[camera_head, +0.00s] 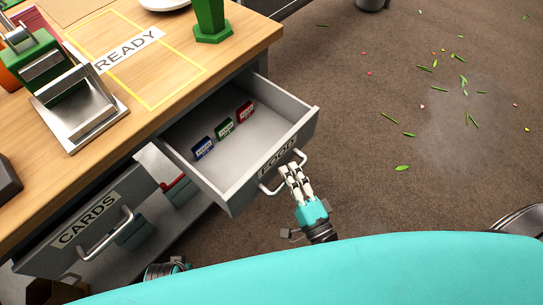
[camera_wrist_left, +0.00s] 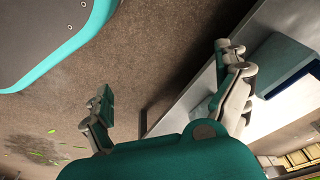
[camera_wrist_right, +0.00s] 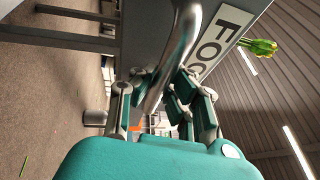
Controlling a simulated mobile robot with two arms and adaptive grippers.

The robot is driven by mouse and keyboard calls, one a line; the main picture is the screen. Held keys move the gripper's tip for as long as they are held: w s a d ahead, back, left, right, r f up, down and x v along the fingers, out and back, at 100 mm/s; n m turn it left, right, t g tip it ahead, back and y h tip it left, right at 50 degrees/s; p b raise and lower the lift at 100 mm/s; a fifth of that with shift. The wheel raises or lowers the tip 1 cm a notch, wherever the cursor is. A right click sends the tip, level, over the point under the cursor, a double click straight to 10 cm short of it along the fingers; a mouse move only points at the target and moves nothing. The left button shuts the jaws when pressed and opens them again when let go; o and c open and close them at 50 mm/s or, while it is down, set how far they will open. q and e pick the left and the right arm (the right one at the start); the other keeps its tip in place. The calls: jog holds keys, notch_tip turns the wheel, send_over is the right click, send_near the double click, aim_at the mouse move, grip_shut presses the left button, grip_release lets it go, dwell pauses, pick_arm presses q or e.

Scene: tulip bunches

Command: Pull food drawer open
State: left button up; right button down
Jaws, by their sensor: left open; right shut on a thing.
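The grey food drawer (camera_head: 232,190) stands out from the desk, pulled open, with its inside in view. A blue packet (camera_head: 202,149), a green packet (camera_head: 224,128) and a red packet (camera_head: 245,110) stand in it. My right gripper (camera_head: 291,174) is shut on the drawer's metal handle (camera_head: 270,188). The right wrist view shows the handle (camera_wrist_right: 183,45) between the fingers, beside the FOOD label (camera_wrist_right: 222,42). My left gripper (camera_wrist_left: 165,72) is open and empty in the left wrist view, with a grey panel near one finger.
The cards drawer (camera_head: 55,258) also stands open at the lower left. The wooden desk top (camera_head: 225,50) holds a green vase (camera_head: 210,20) and a metal press (camera_head: 75,100). Open brown carpet (camera_head: 350,130) with scattered leaves and petals lies to the right.

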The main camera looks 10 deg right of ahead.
pick_arm(q)
jog(key=shift+s+f, duration=0.35)
jog(key=shift+f, duration=0.3)
pick_arm(e)
jog(key=shift+s+d+f, duration=0.1)
jog(key=shift+s+d, duration=0.35)
jog(key=shift+s, duration=0.25)
jog(key=shift+s+d+f, duration=0.1)
jog(key=shift+s+d, duration=0.35)
jog(key=shift+s, duration=0.2)
pick_arm(q)
jog(key=shift+a, duration=0.1)
pick_arm(e)
jog(key=c, duration=1.3)
grip_release()
jog(key=shift+w+r, duration=0.1)
jog(key=v, duration=1.2)
